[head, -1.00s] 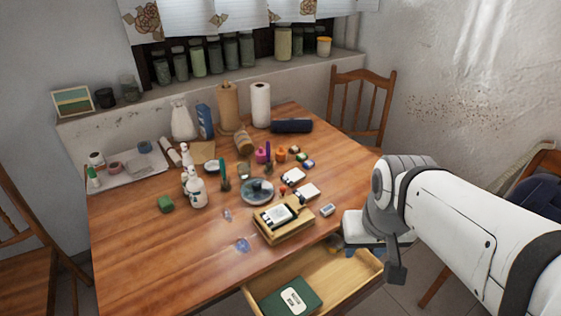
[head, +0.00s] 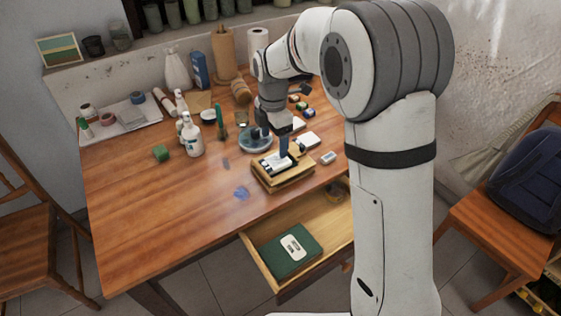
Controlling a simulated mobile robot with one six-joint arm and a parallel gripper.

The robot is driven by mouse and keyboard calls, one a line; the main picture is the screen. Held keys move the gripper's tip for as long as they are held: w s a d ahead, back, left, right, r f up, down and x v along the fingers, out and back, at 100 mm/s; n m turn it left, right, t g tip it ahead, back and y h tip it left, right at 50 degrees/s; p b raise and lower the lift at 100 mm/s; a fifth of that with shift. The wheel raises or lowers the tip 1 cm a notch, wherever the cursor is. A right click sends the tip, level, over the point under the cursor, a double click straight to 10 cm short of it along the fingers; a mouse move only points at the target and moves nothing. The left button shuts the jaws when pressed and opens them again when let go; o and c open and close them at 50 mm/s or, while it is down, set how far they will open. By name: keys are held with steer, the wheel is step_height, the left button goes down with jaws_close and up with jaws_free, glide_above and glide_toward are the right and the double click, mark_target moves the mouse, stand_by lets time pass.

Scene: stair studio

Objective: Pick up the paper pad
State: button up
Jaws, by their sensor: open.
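A wooden box or block (head: 284,183) stands near the table's front edge, above the open drawer. A small white pad-like piece (head: 270,166) with dark markings lies on top of it; it may be the paper pad. Other flat white pieces lie behind, one to the right (head: 308,140) and one partly behind my gripper. My gripper (head: 281,148) points down just above the white piece on the box. It is open, and its fingers hide part of that piece. I cannot tell whether they touch it.
The drawer (head: 262,272) is open and holds a green book (head: 290,250). White bottles (head: 191,135), a round blue-grey dish (head: 250,146) and a small grey block (head: 328,158) stand near the box.

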mark_target(272, 162)
steer(key=shift+w+a+f+n, duration=0.2)
steer(key=shift+f+n, duration=0.1)
steer(key=shift+f, duration=0.2)
step_height(272, 162, down, 7)
steer(key=shift+a+f, duration=0.1)
steer(key=shift+f, duration=0.05)
steer(key=c, duration=1.1)
